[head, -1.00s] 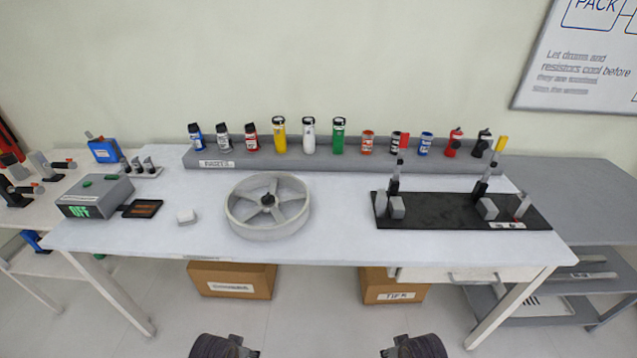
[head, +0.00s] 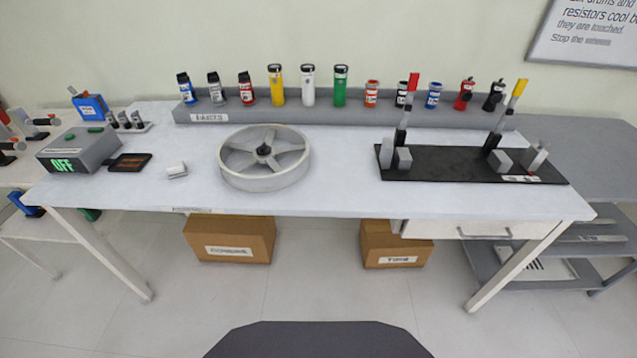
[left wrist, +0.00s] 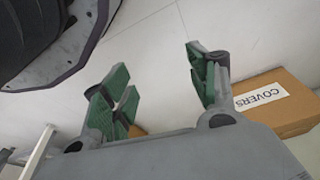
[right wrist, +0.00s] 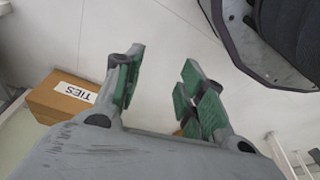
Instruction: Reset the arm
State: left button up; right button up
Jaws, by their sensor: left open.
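Neither arm shows in the head view now. My left gripper (left wrist: 165,92) shows in the left wrist view with its green-padded fingers spread apart and nothing between them. It hangs over the floor, with the COVERS box to its right in that view. My right gripper (right wrist: 158,95) shows in the right wrist view, also with its green-padded fingers apart and empty over the floor. The TIES box is at the left of that view. Both grippers are clear of the table (head: 330,205).
Several bottles line the back shelf (head: 350,117). Cardboard boxes (head: 230,238) (head: 397,245) stand below.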

pick_arm(q)
jog(key=s+f+b, duration=0.1)
jog(key=s+f, duration=0.2)
jog(key=f, duration=0.4)
jog(key=shift+s+a+f, duration=0.2)
jog(key=shift+a+f, duration=0.1)
jog(key=shift+a, duration=0.1)
pick_arm(e)
jog(key=s+f, duration=0.3)
jog(key=f, duration=0.4)
jog(key=shift+s+d+f, duration=0.2)
jog(key=shift+d+f, duration=0.1)
jog(key=shift+d, duration=0.1)
jog(key=shift+s, duration=0.1)
